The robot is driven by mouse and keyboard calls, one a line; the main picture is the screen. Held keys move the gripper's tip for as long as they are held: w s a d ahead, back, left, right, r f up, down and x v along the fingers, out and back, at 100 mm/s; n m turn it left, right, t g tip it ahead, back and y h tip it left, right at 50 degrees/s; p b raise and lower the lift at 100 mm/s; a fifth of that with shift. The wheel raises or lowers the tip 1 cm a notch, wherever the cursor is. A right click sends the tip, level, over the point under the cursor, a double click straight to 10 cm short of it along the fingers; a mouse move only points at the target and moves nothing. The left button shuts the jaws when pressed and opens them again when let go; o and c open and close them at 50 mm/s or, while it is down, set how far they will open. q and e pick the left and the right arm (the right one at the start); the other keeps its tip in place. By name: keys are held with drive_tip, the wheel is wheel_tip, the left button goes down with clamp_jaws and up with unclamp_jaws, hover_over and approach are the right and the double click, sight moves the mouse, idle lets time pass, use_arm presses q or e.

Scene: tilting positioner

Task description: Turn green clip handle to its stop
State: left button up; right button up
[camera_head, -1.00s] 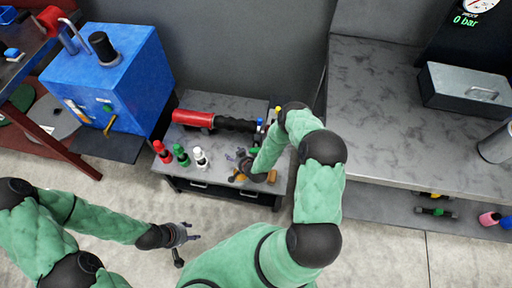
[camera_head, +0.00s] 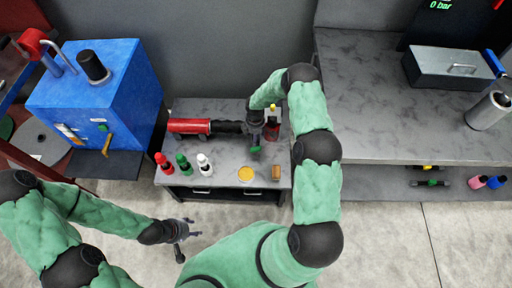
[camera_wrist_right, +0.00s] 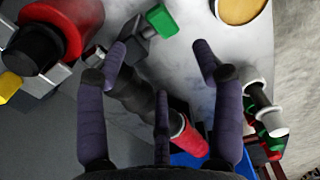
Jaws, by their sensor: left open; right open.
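A small green handle (camera_wrist_right: 160,20) on a grey metal clip (camera_wrist_right: 128,34) shows at the top of the right wrist view. In the head view a small green piece (camera_head: 255,150) shows just below my right gripper (camera_head: 256,124) on the small bench. In the wrist view my right gripper (camera_wrist_right: 160,75) has its fingers spread and empty. The green handle lies beyond the fingertips, apart from them. My left gripper (camera_head: 186,230) is open and empty, low over the floor in front of the bench. The clip's far side is partly hidden.
A red-and-black cylinder (camera_head: 190,126) lies along the small bench (camera_head: 225,165), partly under my right gripper.

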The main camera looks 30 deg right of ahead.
sight(256, 149)
wheel_tip(256, 149, down, 11)
drive_tip(key=b, duration=0.3)
drive_tip(key=shift+r, duration=0.1)
drive_tip(key=c, duration=1.2)
